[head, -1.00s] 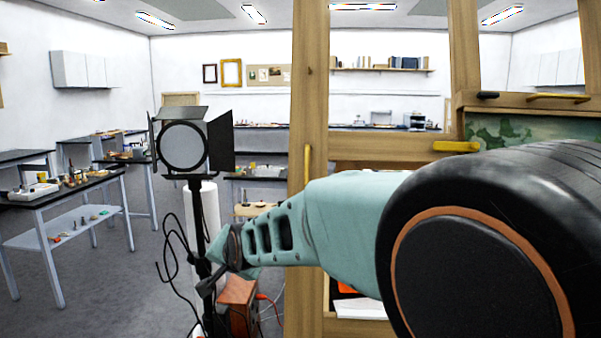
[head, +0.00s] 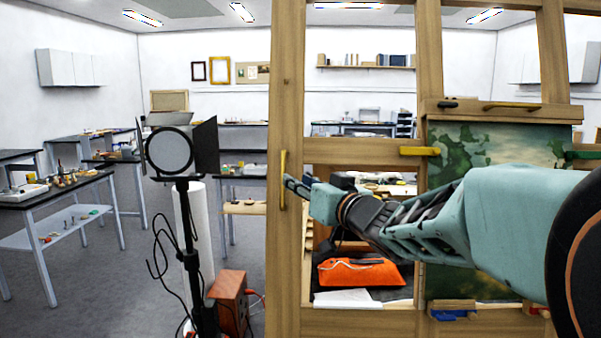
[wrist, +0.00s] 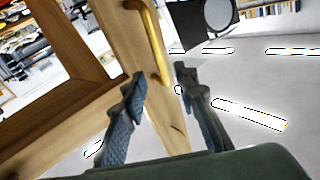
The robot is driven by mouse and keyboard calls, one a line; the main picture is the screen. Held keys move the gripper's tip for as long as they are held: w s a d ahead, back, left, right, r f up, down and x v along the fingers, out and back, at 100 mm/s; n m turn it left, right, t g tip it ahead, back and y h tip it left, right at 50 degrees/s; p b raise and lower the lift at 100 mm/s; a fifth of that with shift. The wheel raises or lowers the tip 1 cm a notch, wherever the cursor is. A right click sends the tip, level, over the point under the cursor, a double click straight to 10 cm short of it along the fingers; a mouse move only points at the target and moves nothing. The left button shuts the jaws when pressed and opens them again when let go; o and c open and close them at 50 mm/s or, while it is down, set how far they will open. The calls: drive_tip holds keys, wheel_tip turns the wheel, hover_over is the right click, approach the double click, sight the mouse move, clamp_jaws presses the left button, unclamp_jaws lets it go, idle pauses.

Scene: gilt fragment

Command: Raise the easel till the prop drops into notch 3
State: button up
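The wooden easel (head: 286,240) stands tall in front of me, with a painting (head: 470,150) on its right part. A yellow upright handle (head: 283,180) is fixed to the easel's left post; it also shows in the wrist view (wrist: 152,40). My gripper (head: 290,188) is at that handle in the head view. In the wrist view my gripper (wrist: 160,85) has its two fingers apart, with the handle's lower end between or just beyond the fingertips. I cannot tell whether they touch it. The prop and the notches cannot be made out.
A studio lamp on a black stand (head: 188,230) with loose cables is left of the easel, beside an orange-brown box (head: 229,300). An orange bag (head: 358,272) lies behind the easel frame. Workbenches (head: 60,192) line the left. Grey floor between is open.

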sight(283, 173)
drive_tip(key=p+x, duration=0.1)
drive_tip(key=x, duration=0.8)
drive_tip(key=shift+c, duration=0.5)
clamp_jaws()
